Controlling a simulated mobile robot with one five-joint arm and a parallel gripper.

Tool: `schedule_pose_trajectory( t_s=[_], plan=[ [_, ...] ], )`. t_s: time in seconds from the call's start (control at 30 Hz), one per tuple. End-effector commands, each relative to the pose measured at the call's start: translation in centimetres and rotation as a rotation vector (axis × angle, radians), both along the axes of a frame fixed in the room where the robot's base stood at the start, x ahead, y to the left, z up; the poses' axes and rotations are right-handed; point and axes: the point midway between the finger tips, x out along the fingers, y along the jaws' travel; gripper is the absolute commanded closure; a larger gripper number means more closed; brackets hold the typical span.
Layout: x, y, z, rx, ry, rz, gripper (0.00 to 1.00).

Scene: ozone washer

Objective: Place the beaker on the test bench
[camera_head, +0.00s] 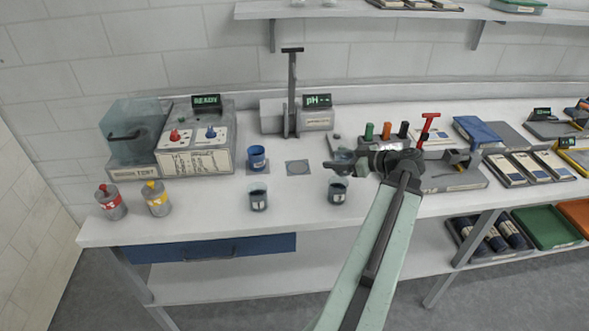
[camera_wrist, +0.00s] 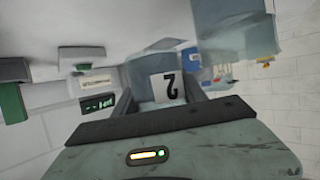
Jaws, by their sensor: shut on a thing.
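My gripper (camera_head: 358,162) is above the white bench, right of its middle. It is shut on a small grey-blue beaker (camera_head: 342,158), held clear of the bench top. In the wrist view the held beaker (camera_wrist: 145,72) sits between the fingers, with a white label that reads 2 upside down. Two dark-filled beakers stand on the white bench (camera_head: 225,215): one near the front middle (camera_head: 258,199) and one just below my gripper (camera_head: 337,191). A blue cup (camera_head: 257,160) stands behind the first. A square pad (camera_head: 297,168) beside it is bare.
A machine with a READY display (camera_head: 206,101) and a translucent chamber (camera_head: 132,125) stands at the left. Red-labelled (camera_head: 110,203) and yellow-labelled bottles (camera_head: 157,200) are in front. A pH stand (camera_head: 291,95) is at the back. A rack with coloured caps (camera_head: 385,132) is close by my gripper.

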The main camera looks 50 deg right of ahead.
Motion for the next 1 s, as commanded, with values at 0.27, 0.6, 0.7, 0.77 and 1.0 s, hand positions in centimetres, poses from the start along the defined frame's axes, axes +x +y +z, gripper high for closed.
schedule_pose_trajectory(
  t_s=[0.27,0.6,0.7,0.77,1.0],
  plan=[
    [5.7,0.7,2.7,0.0,0.002,0.027,1.0],
    [15.4,4.0,5.5,0.002,0.0,0.07,1.0],
    [15.5,4.1,5.3,0.003,0.0,0.069,1.0],
    [15.5,4.0,4.8,0.002,0.0,0.068,1.0],
    [15.4,4.0,-0.1,0.002,0.0,0.068,1.0]
  ],
)
